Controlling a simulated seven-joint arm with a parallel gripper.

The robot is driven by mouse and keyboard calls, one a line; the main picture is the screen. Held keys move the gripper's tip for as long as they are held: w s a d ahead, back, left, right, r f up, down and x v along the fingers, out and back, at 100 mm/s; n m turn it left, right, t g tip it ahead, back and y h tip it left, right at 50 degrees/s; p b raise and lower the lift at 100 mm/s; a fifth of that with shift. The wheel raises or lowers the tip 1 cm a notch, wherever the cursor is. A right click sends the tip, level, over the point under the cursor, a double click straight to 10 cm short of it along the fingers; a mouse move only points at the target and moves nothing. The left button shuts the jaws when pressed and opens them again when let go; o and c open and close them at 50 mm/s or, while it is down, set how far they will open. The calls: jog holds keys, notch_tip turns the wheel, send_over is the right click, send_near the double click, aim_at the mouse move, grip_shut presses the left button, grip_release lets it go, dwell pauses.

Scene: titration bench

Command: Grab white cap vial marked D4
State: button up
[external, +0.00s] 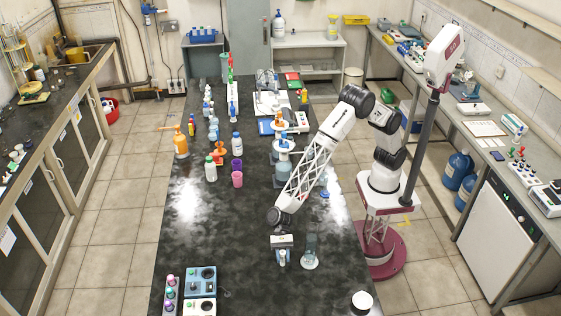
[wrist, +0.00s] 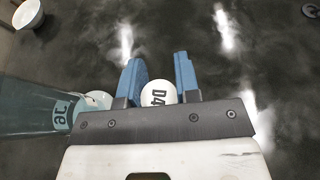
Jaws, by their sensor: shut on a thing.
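The vial has a white cap marked D4 (wrist: 157,92), seen from above in the wrist view between the two blue fingers of my gripper (wrist: 158,66). The fingers are closed on it, one at each side. Its body is mostly hidden below the cap. In the external view the vial (external: 283,260) shows small and pale under my gripper (external: 282,250), low over the near part of the black bench. The mark cannot be read there. I cannot tell whether the vial touches the bench.
A clear glass vessel (external: 310,252) stands close to the right of my gripper; it also shows at left in the wrist view (wrist: 35,108). A white bowl (external: 362,300) is near the bench's front right. Bench left of my gripper is clear.

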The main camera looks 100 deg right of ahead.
jog(key=shift+r, duration=0.1)
jog(key=s+d+r, duration=0.4)
jog(key=s+d, duration=0.6)
jog(key=s, duration=0.2)
jog(key=shift+d+r, duration=0.35)
jog(key=shift+r, duration=0.05)
dwell(0.3)
dwell(0.3)
